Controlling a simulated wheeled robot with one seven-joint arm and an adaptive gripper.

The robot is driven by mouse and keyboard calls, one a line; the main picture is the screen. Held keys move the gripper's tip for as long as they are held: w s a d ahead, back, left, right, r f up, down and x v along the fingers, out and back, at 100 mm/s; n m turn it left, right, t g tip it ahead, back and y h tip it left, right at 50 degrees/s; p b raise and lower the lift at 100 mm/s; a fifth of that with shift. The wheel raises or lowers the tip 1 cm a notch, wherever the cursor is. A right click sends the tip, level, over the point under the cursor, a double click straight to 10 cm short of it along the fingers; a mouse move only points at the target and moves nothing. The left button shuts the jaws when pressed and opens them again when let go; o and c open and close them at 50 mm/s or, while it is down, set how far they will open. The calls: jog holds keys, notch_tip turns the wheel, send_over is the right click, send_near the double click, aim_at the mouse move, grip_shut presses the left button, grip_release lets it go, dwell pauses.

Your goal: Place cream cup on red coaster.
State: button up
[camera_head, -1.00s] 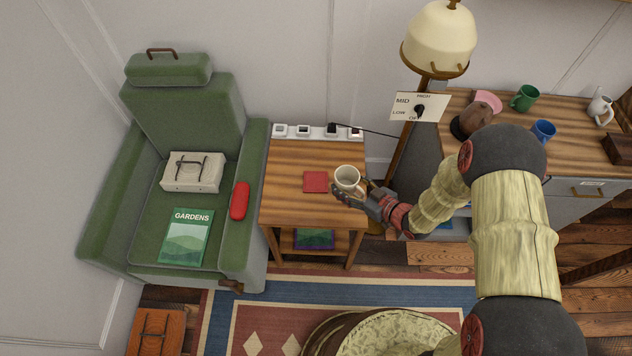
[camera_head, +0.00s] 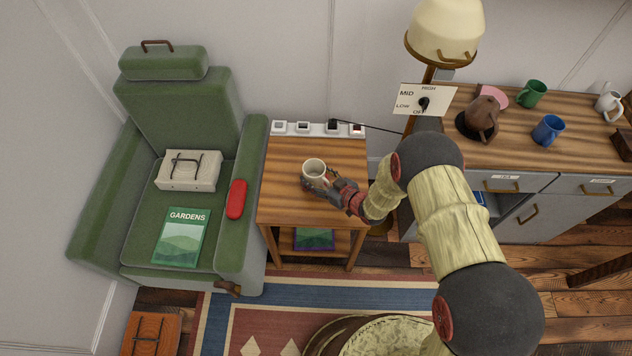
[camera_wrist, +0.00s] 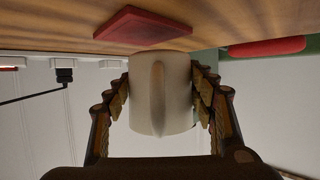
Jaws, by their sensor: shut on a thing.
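The cream cup (camera_head: 314,169) is held upright in my gripper (camera_head: 318,184) over the middle of the side table. In the wrist view, which looks upside down, my gripper (camera_wrist: 160,92) has its fingers closed on both sides of the cup (camera_wrist: 172,100), whose handle points toward the camera. The red coaster (camera_wrist: 145,27) lies on the tabletop there, with a gap showing between it and the cup's base. In the head view the coaster is hidden behind the cup and gripper.
The wooden side table (camera_head: 290,210) is otherwise clear, with a power strip (camera_head: 318,129) along its back edge. A green armchair (camera_head: 140,190) stands left, with a red object (camera_head: 236,199) on its arm. A lamp (camera_head: 444,35) and a cabinet (camera_head: 500,150) with mugs stand right.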

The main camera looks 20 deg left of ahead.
jog(key=shift+d+f+b, duration=0.1)
jog(key=shift+f+b, duration=0.25)
jog(key=shift+f, duration=0.85)
jog(key=shift+f, duration=0.15)
jog(key=o, duration=1.4)
jog(key=shift+r, duration=0.2)
jog(key=p+v, duration=0.3)
jog(key=v, duration=0.9)
jog(key=shift+s, duration=0.1)
